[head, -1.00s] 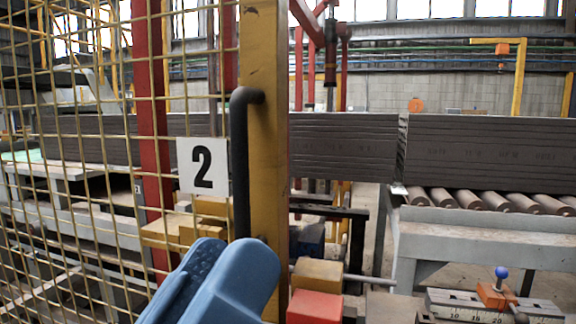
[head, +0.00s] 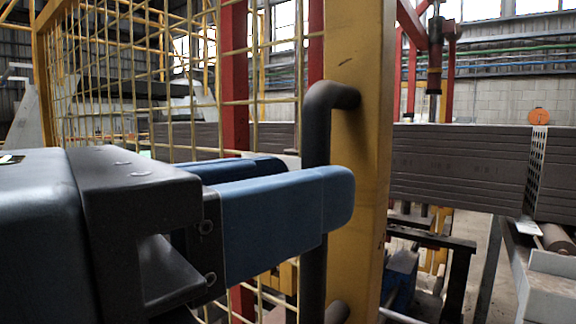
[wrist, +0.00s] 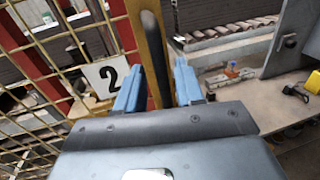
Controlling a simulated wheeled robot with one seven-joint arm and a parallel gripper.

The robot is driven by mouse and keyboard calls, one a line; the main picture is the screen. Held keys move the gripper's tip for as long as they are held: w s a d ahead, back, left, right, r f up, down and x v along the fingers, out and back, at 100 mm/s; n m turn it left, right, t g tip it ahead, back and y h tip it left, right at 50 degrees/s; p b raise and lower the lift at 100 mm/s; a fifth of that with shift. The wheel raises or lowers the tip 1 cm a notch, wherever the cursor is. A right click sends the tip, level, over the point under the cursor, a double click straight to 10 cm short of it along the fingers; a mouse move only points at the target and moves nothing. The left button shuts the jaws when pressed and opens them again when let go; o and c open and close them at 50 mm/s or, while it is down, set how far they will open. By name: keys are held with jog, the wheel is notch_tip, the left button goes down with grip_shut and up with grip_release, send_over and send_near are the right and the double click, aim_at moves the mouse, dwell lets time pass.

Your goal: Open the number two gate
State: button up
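The gate is a yellow wire mesh panel (head: 110,75) ending at a thick yellow post (head: 365,170). A dark vertical bar handle (head: 316,130) is fixed to the post; it also shows in the wrist view (wrist: 154,48). A white sign with a black 2 (wrist: 107,75) hangs on the mesh left of the handle in the wrist view, and is hidden in the head view. My gripper (head: 310,185) has blue fingers, one on each side of the handle. In the wrist view they (wrist: 158,85) stand apart with the handle between them. The gate looks shut.
Behind the gate stands a long stack of grey-brown slabs (head: 460,165), with a roller conveyor (wrist: 235,37) beside it. A red post (head: 234,70) rises behind the mesh.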

jog(key=x, duration=0.3)
grip_shut()
dwell(0.5)
